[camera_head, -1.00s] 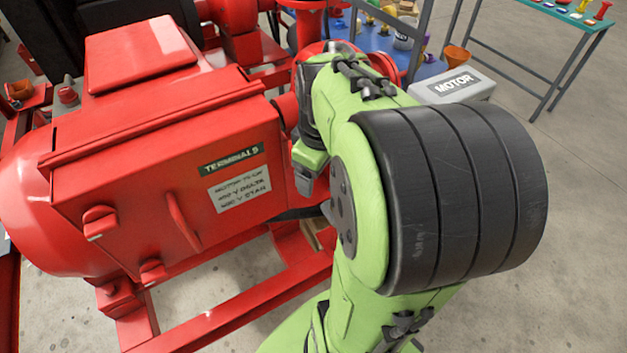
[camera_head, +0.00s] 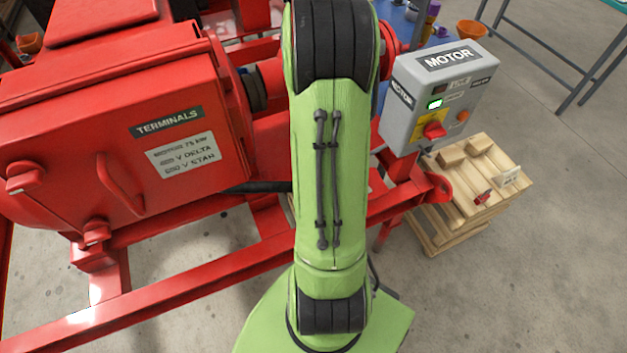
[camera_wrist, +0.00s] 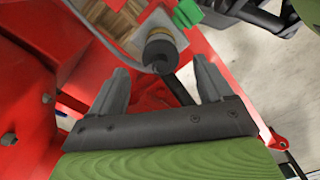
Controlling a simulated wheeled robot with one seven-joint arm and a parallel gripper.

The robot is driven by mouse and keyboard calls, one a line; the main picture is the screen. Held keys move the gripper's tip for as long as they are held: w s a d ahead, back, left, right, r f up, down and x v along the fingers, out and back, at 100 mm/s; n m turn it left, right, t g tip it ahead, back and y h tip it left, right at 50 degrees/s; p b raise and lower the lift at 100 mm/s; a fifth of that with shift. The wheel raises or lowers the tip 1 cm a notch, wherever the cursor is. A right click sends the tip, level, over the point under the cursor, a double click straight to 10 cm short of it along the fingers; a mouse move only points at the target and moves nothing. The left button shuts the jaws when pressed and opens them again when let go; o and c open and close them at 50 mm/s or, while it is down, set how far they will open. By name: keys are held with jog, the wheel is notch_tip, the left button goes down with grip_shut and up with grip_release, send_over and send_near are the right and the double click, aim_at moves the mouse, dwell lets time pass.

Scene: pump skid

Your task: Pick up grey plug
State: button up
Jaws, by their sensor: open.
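In the wrist view my gripper (camera_wrist: 161,75) is open, with its two dark fingers spread and nothing between them that I can see held. A dark grey rounded piece with a brass-coloured collar, which may be the grey plug (camera_wrist: 160,53), shows just beyond and between the fingertips. I cannot tell how near it is in depth, and no contact is clear. In the head view my green arm hides my gripper, and I cannot make out a grey plug there.
The red motor housing (camera_head: 95,120) with its terminals label stands left of my arm. A red frame rail (camera_head: 170,285) runs low across. Floor is clear lower right.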

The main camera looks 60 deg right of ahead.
notch_tip(320, 180, down, 6)
jog(key=shift+r+b, duration=0.1)
jog(key=shift+b, duration=0.75)
jog(key=shift+r, duration=0.1)
jog(key=c, duration=1.3)
jog(key=shift+o, duration=0.2)
jog(key=shift+r, duration=0.1)
notch_tip(320, 180, up, 10)
jog(key=p, duration=0.3)
jog(key=shift+f, duration=0.2)
